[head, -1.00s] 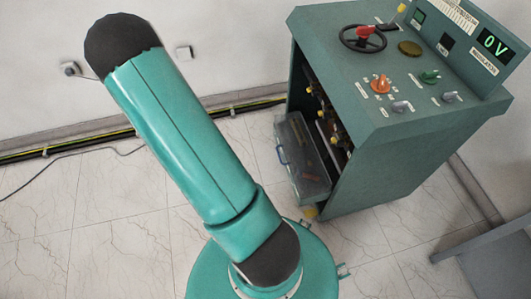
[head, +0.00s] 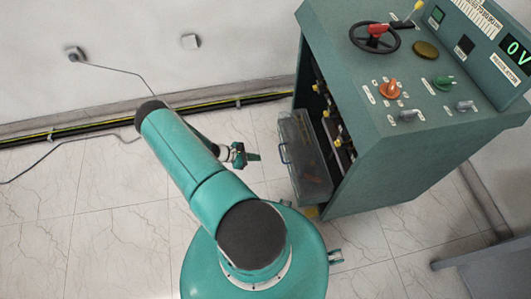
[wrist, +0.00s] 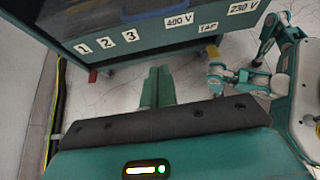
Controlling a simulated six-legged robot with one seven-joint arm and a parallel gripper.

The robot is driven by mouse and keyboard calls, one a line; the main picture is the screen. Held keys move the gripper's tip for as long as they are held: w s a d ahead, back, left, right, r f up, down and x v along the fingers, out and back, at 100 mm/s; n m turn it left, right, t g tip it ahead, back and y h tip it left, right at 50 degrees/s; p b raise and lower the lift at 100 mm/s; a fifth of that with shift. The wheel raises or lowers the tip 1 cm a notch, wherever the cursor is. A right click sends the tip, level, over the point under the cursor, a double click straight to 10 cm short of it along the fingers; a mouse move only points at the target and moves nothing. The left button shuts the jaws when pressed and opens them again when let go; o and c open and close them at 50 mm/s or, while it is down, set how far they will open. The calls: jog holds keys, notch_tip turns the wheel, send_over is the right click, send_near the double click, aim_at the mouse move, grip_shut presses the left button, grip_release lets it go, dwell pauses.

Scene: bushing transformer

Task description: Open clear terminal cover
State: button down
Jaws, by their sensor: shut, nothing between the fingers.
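The clear terminal cover (head: 308,165) is a see-through panel with a small handle (head: 284,153), low on the open left side of the green transformer cabinet (head: 350,195). It appears to stick out from that side; whether its latch is free I cannot tell. In the wrist view the dark see-through panel (wrist: 85,15) and part of its handle show at the top edge. My gripper (head: 251,156) is left of the cover, apart from it. In the wrist view my gripper (wrist: 158,80) has its fingers together and empty, pointing at the labelled lower edge of the cabinet.
Terminals with yellow tips (head: 325,95) show inside the cabinet beside the cover. The cabinet top carries a red-and-black handwheel (head: 375,36) and several knobs. A cable runs along the wall base (head: 100,125). Tiled floor left of the cabinet is clear. A grey table (head: 490,262) stands at right.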

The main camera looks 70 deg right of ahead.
jog(key=s+d+f, duration=0.1)
jog(key=s+d, duration=0.3)
jog(key=s, duration=0.4)
jog(key=shift+d, duration=0.25)
jog(key=shift+w, duration=0.1)
dwell(0.3)
jog(key=shift+r+t, duration=0.3)
jog(key=shift+r, duration=0.2)
